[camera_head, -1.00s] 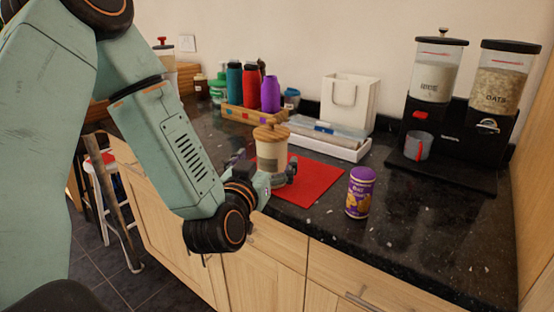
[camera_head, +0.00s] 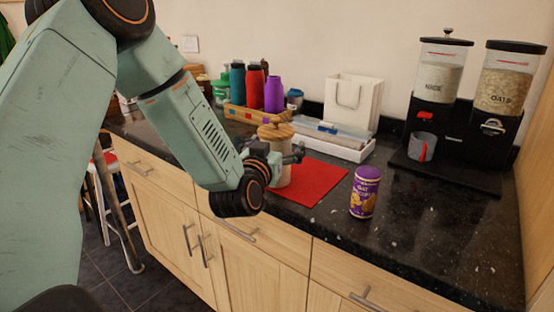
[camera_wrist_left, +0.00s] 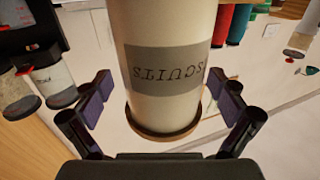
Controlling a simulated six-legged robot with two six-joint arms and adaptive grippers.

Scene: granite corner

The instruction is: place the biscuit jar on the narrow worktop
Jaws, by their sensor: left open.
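The biscuit jar is a cream cylinder with a round wooden lid (camera_head: 275,131). It stands upright at the left part of a red mat on the black granite worktop (camera_head: 420,225). My left gripper (camera_head: 287,157) is in front of the jar at upper-body height and hides part of it. In the left wrist view, the jar (camera_wrist_left: 165,95) with its upside-down grey "BISCUITS" label stands between the open fingers, with gaps visible on both sides. My right gripper is not in view.
The red mat (camera_head: 318,182) lies under the jar. A purple-lidded tin (camera_head: 365,193) stands to the right. Behind are a bottle crate (camera_head: 240,113), a white tray (camera_head: 345,148), a white bag (camera_head: 352,103) and a dispenser stand (camera_head: 455,145). Granite is clear around the tin.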

